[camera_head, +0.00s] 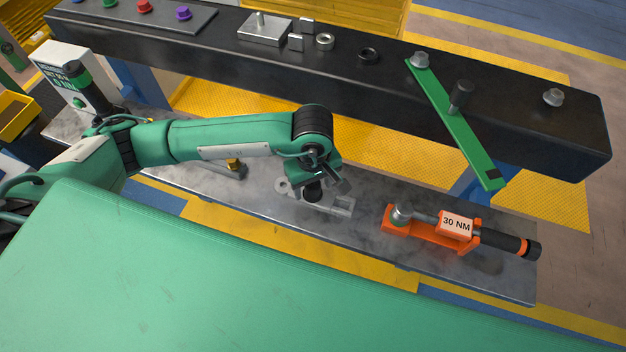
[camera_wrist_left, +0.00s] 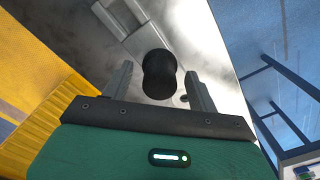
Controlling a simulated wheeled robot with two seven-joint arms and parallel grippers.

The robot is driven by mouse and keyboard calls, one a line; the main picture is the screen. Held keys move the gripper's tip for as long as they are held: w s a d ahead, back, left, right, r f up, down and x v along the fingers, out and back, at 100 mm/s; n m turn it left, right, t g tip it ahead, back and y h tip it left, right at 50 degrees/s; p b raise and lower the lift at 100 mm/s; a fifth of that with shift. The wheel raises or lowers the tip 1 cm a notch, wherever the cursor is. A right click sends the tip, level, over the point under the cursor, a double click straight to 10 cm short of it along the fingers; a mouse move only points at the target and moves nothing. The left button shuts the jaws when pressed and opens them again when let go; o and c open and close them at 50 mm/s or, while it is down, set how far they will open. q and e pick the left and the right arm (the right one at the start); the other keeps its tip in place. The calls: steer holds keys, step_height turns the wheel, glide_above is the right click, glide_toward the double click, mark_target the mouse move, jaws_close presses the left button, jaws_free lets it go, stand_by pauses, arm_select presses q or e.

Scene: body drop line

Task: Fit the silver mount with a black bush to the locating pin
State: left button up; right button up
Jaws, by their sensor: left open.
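The silver mount (camera_head: 338,205) lies on the grey metal bench below the black beam. Its black bush (camera_head: 313,190) stands upright, partly hidden by my left gripper (camera_head: 327,184). In the left wrist view the black bush (camera_wrist_left: 159,75) is between the two open fingers of my left gripper (camera_wrist_left: 160,88), with gaps visible on both sides. The grey mount (camera_wrist_left: 118,18) shows behind it. An upright silver pin (camera_head: 261,19) stands on a silver block on the beam; it may be the locating pin. My right gripper is in neither view.
An orange cradle (camera_head: 392,221) with a 30 NM torque wrench is right of the mount. Another bracket with a yellowish bush (camera_head: 233,163) lies to the left. A green bar (camera_head: 440,110) lies across the black beam (camera_head: 400,95). Loose rings and bolts sit on the beam.

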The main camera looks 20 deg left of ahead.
arm_select(q)
steer(key=shift+f, duration=0.15)
steer(key=shift+c, duration=0.9)
steer(key=c, duration=1.1)
steer(key=o, duration=0.5)
steer(key=c, duration=0.5)
steer(key=shift+r, duration=0.4)
steer(key=shift+r+p, duration=0.55)
steer(key=shift+r, duration=1)
steer(key=shift+r+p, duration=0.35)
steer(key=shift+r, duration=1.3)
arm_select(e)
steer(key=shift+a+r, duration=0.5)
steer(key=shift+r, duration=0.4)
